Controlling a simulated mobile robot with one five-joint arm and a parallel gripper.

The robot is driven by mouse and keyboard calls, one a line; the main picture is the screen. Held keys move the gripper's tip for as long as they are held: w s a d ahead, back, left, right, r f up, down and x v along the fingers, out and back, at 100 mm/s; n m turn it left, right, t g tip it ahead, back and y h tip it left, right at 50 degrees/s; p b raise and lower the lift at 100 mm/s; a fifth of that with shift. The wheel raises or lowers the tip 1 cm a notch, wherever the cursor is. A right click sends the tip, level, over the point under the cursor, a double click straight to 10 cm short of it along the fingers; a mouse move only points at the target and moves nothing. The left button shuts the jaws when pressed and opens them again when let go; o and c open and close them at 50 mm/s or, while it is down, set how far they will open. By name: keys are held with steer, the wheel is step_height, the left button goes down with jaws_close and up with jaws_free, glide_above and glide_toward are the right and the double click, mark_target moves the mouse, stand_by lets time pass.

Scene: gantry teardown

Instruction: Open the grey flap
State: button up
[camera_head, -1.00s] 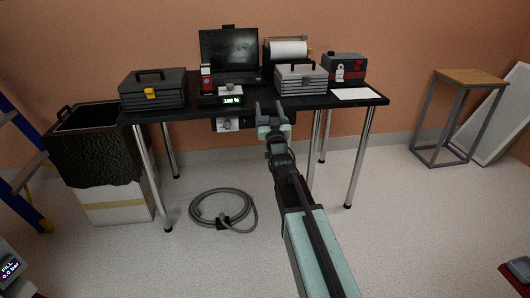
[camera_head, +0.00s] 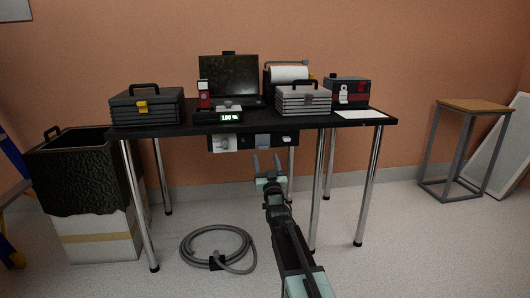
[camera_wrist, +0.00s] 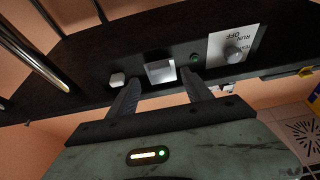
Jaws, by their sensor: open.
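A dark control panel (camera_head: 250,141) hangs under the front edge of the black table. The small grey flap (camera_head: 262,141) sits in the middle of the panel; it also shows as a pale grey square in the wrist view (camera_wrist: 160,71) and looks closed. My gripper (camera_head: 267,160) is open and empty, just below the flap in the head view. In the wrist view my gripper's fingers (camera_wrist: 160,88) point at the panel, one on each side of the flap. Whether they touch the panel, I cannot tell.
A pale button (camera_wrist: 117,80), a green round part (camera_wrist: 195,58) and a knob on a white label (camera_wrist: 235,50) flank the flap. The black table (camera_head: 350,120) holds toolboxes and a laptop. A coiled grey hose (camera_head: 218,248) lies on the floor below.

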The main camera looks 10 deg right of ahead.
mark_target(264, 149)
steer(key=p+x, duration=0.1)
steer(key=x, duration=0.3)
steer(key=shift+w+r, duration=0.2)
steer(key=shift+w, duration=0.1)
steer(key=shift+c, duration=0.4)
